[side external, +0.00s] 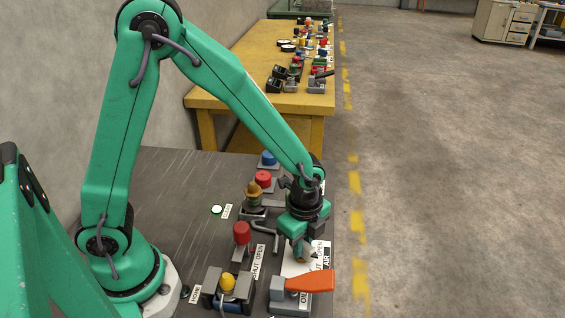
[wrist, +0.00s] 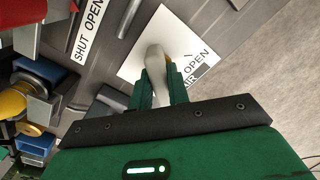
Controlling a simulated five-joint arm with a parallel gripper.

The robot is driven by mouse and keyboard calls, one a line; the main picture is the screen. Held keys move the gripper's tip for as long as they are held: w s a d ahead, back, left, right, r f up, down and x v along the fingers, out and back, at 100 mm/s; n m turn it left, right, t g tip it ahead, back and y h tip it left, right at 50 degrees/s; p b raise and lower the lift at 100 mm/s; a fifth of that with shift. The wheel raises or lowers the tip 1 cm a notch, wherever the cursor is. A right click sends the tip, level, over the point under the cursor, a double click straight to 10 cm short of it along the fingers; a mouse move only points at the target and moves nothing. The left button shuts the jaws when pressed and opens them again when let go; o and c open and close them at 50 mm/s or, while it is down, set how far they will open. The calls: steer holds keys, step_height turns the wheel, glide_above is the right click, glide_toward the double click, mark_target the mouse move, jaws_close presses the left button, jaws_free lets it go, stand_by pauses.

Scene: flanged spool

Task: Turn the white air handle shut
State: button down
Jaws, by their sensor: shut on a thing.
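The white air handle (wrist: 155,66) stands over a white plate (wrist: 132,52) in the wrist view. An OPEN label (wrist: 196,58) and a partly covered AIR label lie to its right. My gripper (wrist: 157,84) is shut on the handle, with one green finger on each side of it. In the side external view my gripper (side external: 303,238) points down over the white plate (side external: 290,268) near the bench's right edge. There it hides most of the handle. The AIR label (side external: 327,256) shows just right of the gripper.
An orange handle (side external: 310,282) on a grey block stands close in front of my gripper. A red knob (side external: 241,233), a yellow knob (side external: 228,283) and a brown knob (side external: 253,189) stand to the left. A yellow table (side external: 250,60) with several fittings is behind.

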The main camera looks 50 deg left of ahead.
steer(key=shift+m, duration=0.5)
steer(key=c, duration=1.3)
jaws_free()
steer(key=shift+c, duration=0.2)
steer(key=shift+r, duration=0.15)
steer(key=shift+r, duration=3.8)
